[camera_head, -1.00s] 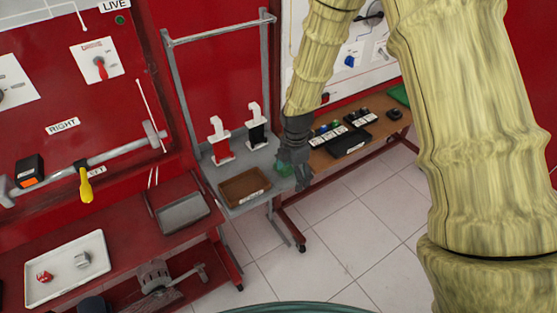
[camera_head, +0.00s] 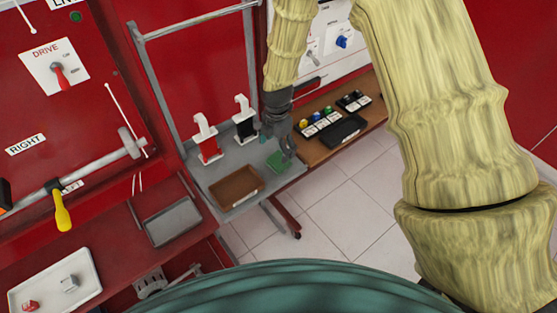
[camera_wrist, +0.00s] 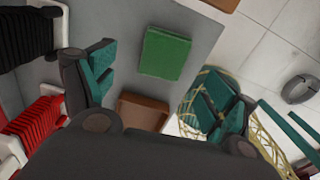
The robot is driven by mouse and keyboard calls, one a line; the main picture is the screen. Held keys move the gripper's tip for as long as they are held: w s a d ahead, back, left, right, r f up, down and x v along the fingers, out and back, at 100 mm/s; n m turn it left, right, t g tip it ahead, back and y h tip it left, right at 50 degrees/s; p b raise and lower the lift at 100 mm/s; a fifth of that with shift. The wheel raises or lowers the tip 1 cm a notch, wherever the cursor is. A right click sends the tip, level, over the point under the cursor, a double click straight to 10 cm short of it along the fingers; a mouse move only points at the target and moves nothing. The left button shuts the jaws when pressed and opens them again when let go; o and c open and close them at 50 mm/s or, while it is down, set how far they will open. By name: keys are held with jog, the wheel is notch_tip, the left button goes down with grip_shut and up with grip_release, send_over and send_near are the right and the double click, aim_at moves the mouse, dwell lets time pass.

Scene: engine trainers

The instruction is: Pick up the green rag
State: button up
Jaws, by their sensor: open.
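The green rag (camera_wrist: 165,53) is a flat, folded rectangle lying on the grey table (camera_wrist: 122,20). In the head view the green rag (camera_head: 278,160) lies near the right edge of that table, partly hidden behind my gripper (camera_head: 276,148). In the wrist view my gripper (camera_wrist: 155,95) has its two fingers spread wide apart, with nothing between them. The rag shows beyond the fingertips, roughly between them. The gripper seems to be above the table and apart from the rag.
A brown tray (camera_head: 236,188) stands left of the rag. Red and black dispensers (camera_head: 207,142) stand behind it. A wooden table (camera_head: 365,122) with a black tray (camera_head: 342,131) and small bins adjoins at right. A red bench (camera_head: 125,225) is at left. Tiled floor is open in front.

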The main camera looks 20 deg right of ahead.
aim_at(279, 159)
jog(key=shift+s+d+f+p, duration=0.15)
jog(key=shift+f+p, duration=0.35)
jog(key=shift+f, duration=0.6)
jog(key=shift+s+d+f+p, duration=0.15)
jog(key=shift+f+p, duration=0.3)
jog(key=shift+f, duration=1.55)
jog(key=shift+a, duration=0.1)
jog(key=c, duration=1.1)
